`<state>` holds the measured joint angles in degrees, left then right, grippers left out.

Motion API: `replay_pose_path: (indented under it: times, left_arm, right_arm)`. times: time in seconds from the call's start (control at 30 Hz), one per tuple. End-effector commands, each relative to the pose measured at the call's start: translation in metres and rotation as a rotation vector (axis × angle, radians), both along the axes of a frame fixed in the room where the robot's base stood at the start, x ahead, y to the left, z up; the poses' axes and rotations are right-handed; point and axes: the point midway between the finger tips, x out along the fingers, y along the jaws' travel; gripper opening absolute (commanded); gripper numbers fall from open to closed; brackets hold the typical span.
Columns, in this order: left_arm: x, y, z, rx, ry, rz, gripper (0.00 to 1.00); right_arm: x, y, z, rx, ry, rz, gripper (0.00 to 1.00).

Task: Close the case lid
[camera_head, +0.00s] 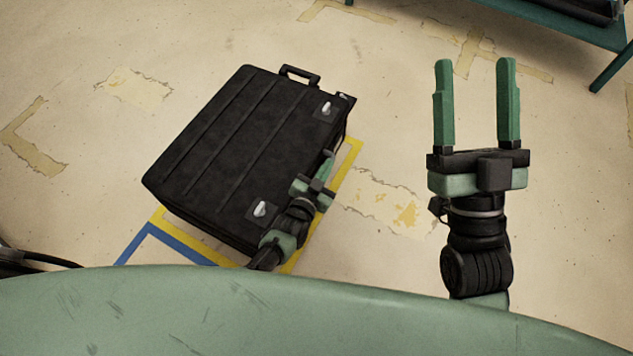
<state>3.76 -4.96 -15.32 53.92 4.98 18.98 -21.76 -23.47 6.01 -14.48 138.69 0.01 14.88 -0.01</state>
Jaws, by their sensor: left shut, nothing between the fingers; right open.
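The black case (215,150) lies on the floor left of centre. Its ribbed lid is down over the body, and I see no clear gap along the visible edges. Two silver latches (260,209) sit on the lid's right side, and a carry handle (300,75) stands at the far end. My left gripper (326,164) is shut and empty, at the case's right side between the two latches; whether it touches the case I cannot tell. My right gripper (476,100) is open and empty, raised to the right, well apart from the case.
Yellow tape (349,154) and blue tape (140,240) mark the floor around the case. A teal table (560,22) stands at the top right. A dark object (25,262) shows at the left edge. The floor between case and table is clear.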

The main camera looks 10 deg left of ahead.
Motion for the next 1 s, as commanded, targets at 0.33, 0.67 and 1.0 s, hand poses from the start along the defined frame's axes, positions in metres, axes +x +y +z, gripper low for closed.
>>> replay_pose_path:
  times: [0.33,0.67,1.0]
  left_arm:
    - [-0.04,0.01,0.013,0.0,0.0,-0.001,0.0]
    - [-0.067,0.018,0.019,-0.001,-0.002,-0.001,0.0]
    - [-0.072,0.019,0.02,-0.001,-0.003,-0.001,0.0]
  right_arm:
    - [0.038,-0.001,-0.074,-0.125,0.446,-0.025,0.62]
    - [0.038,-0.009,-0.135,-0.204,0.751,-0.043,0.62]
    - [0.036,-0.011,-0.148,-0.218,0.808,-0.045,0.62]
